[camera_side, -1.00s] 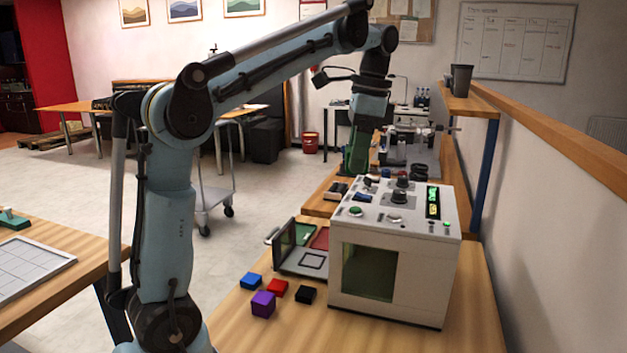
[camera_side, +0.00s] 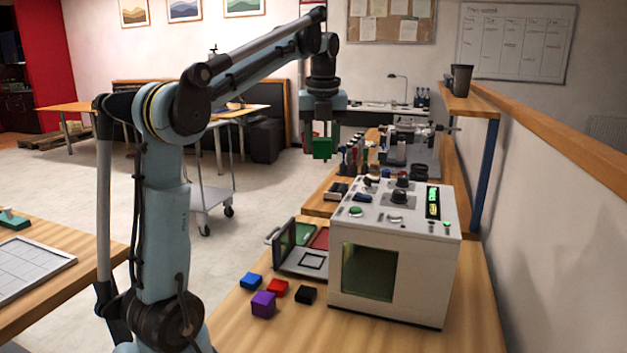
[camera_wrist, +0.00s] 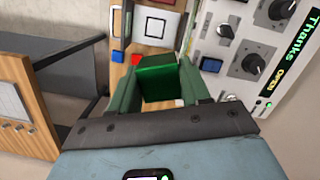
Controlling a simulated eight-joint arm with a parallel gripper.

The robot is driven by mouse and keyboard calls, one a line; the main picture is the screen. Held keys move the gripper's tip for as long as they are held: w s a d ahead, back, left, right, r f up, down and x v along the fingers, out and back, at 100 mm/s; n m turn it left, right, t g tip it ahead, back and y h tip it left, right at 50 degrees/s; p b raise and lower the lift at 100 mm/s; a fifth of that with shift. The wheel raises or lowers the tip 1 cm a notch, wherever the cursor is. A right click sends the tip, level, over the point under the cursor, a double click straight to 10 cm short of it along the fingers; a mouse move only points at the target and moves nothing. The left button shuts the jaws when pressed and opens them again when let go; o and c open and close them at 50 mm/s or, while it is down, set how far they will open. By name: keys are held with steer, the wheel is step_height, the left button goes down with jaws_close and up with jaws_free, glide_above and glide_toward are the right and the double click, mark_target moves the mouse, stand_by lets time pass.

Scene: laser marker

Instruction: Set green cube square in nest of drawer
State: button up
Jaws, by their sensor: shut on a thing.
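My gripper (camera_side: 321,138) is shut on the green cube (camera_side: 322,149) and holds it high in the air, behind and above the drawer. In the wrist view the green cube (camera_wrist: 157,84) sits between the two fingers of my gripper (camera_wrist: 155,92). The drawer (camera_side: 291,262) is pulled out at the left of the white laser marker (camera_side: 410,265). Its nest (camera_side: 312,260) is a black square outline on the tray and is empty. In the wrist view the nest (camera_wrist: 156,27) shows beyond the cube.
Several marker-like items stand farther back.

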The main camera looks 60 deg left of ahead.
steer(key=a+f+m, duration=0.1)
steer(key=a+m, duration=0.2)
steer(key=m, duration=0.1)
glide_above(313, 260)
step_height(313, 260, down, 16)
steer(key=f, duration=1.1)
steer(key=shift+s+d+f, duration=0.15)
steer(key=shift+d, duration=0.05)
steer(key=shift+f, duration=0.5)
steer(key=o, duration=1.2)
steer(key=shift+o, duration=0.3)
steer(key=shift+r, duration=0.65)
step_height(313, 260, up, 12)
steer(key=s+d, duration=0.1)
steer(key=shift+s+d+f, duration=0.15)
steer(key=shift+f, duration=0.05)
steer(key=shift+r, duration=0.1)
